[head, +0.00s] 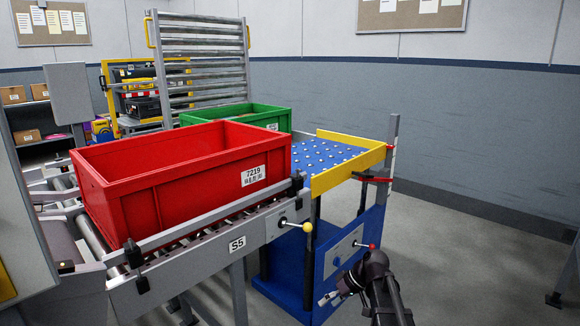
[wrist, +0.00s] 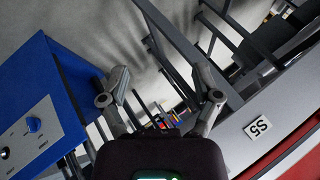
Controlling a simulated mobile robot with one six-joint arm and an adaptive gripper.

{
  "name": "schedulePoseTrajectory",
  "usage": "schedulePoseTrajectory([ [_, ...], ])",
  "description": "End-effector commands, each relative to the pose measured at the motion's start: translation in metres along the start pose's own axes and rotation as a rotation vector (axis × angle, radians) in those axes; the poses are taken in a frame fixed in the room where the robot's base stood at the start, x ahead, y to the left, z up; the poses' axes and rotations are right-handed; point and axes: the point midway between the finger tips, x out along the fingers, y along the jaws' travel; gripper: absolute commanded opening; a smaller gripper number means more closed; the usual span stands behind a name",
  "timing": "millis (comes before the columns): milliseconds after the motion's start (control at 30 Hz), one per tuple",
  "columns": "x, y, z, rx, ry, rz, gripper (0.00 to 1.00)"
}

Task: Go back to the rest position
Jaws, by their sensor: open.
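My gripper (head: 330,297) is at the lower right of the head view, in front of the blue-based table and apart from it. In the wrist view my gripper (wrist: 160,97) has its two fingers spread wide, with nothing between them. My dark arm comes up from the bottom edge of the head view. The red crate (head: 175,190), labelled 7219, sits on the roller conveyor (head: 205,275) marked S5, left of my gripper.
A table with a ball-studded blue top (head: 325,153) and yellow guard (head: 350,172) joins the conveyor. Yellow-knobbed (head: 307,227) and red-knobbed (head: 373,246) levers stick out near my arm. A green crate (head: 262,113) stands behind. Floor (head: 470,250) at right is clear.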

Motion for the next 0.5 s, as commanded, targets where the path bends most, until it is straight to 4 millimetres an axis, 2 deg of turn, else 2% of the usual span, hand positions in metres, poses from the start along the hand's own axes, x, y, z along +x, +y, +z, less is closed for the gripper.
schedulePoseTrajectory([
  [33, 0.005, -0.006, 0.019, 0.046, -0.033, 0.048, 0.81],
  [200, 0.013, -0.009, 0.067, 0.215, -0.126, 0.239, 0.81],
  [300, 0.013, -0.010, 0.089, 0.297, -0.158, 0.344, 0.81],
  [500, 0.009, -0.010, 0.120, 0.407, -0.184, 0.499, 0.81],
])
